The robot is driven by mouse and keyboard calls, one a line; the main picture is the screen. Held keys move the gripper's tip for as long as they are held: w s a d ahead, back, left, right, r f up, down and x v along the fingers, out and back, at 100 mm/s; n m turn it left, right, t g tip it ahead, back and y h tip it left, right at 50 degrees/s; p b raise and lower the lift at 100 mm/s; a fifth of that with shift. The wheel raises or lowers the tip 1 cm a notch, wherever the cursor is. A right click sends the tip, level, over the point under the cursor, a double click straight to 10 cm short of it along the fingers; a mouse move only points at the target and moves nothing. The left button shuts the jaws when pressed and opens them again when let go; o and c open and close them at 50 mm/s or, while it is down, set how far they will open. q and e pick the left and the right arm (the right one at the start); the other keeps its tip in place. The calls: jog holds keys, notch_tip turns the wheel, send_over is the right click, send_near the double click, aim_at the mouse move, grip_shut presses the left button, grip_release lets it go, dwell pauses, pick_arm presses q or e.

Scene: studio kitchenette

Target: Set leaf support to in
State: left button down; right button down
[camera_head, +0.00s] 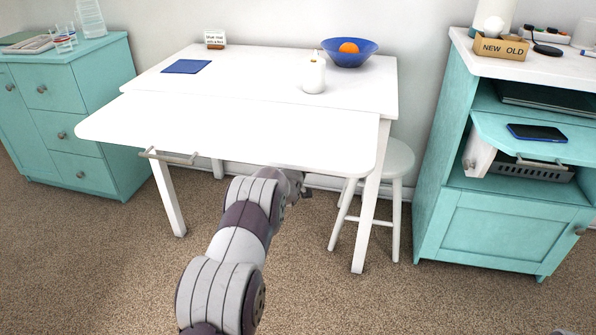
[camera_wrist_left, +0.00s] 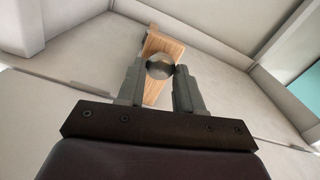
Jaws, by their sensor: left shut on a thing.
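In the left wrist view, my left gripper (camera_wrist_left: 158,76) is shut on a round grey knob (camera_wrist_left: 158,66). The knob is fixed to a wooden leaf support (camera_wrist_left: 165,42) under the white table. In the head view, my arm reaches under the front edge of the raised table leaf (camera_head: 240,128), and the leaf hides the support and the fingers. The leaf extends forward from the white table (camera_head: 260,75), roughly level with its top. My right gripper is not in view.
A grey bar handle (camera_head: 172,157) shows under the leaf's left side. A white stool (camera_head: 396,160) stands behind the right table leg. A blue bowl (camera_head: 349,57) with an orange, a white jar (camera_head: 313,76) and a blue cloth (camera_head: 187,66) rest on the table. Teal cabinets flank it.

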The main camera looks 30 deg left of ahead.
pick_arm(q)
jog(key=b+x, duration=0.2)
jog(key=x, duration=0.2)
jog(key=shift+w+f, duration=0.15)
jog(key=shift+w, duration=0.25)
jog(key=shift+w+a, duration=0.1)
jog(key=shift+r, duration=0.45)
jog(key=c, duration=1.1)
grip_release()
jog(key=shift+c, duration=0.2)
jog(key=o, duration=0.4)
jog(key=shift+w+f, duration=0.25)
